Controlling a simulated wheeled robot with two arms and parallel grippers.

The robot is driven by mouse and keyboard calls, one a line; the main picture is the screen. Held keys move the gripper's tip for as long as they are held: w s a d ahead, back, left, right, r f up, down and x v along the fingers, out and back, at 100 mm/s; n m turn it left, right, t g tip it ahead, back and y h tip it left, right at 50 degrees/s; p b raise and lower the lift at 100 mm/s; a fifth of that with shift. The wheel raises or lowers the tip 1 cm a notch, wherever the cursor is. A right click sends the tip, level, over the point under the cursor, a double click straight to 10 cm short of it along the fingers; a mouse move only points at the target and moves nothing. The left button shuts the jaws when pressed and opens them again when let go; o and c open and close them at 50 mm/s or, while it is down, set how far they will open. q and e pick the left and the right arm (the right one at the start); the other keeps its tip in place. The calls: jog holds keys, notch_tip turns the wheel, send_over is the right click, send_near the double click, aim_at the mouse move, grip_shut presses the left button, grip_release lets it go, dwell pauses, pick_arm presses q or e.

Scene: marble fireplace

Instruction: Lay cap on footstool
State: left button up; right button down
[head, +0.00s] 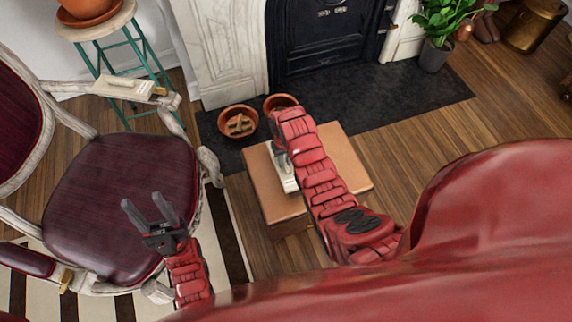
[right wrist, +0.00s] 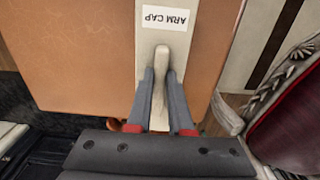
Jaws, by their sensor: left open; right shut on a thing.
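The cap is a cream slab with a raised grip and an "ARM CAP" label. In the head view the cap (head: 287,182) is over the tan footstool (head: 346,175), partly hidden by my right arm. In the right wrist view my right gripper (right wrist: 161,75) is shut on the raised grip of the cap (right wrist: 150,45), with the footstool top (right wrist: 75,55) around it. I cannot tell whether the cap touches the footstool. My left gripper (head: 149,210) is open and empty above the chair's dark red seat.
The armchair (head: 115,190) stands left of the footstool, with a similar cream piece (head: 130,88) on its far arm. Terracotta pots (head: 238,121) stand behind the footstool by the fireplace (head: 325,40). A potted plant (head: 436,50) is at back right.

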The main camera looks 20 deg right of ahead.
aim_at(286, 162)
jog(key=shift+w+d, duration=0.15)
jog(key=shift+d, duration=0.05)
jog(key=shift+f, duration=1.8)
jog(key=c, duration=0.8)
grip_release()
jog(key=shift+f, duration=0.1)
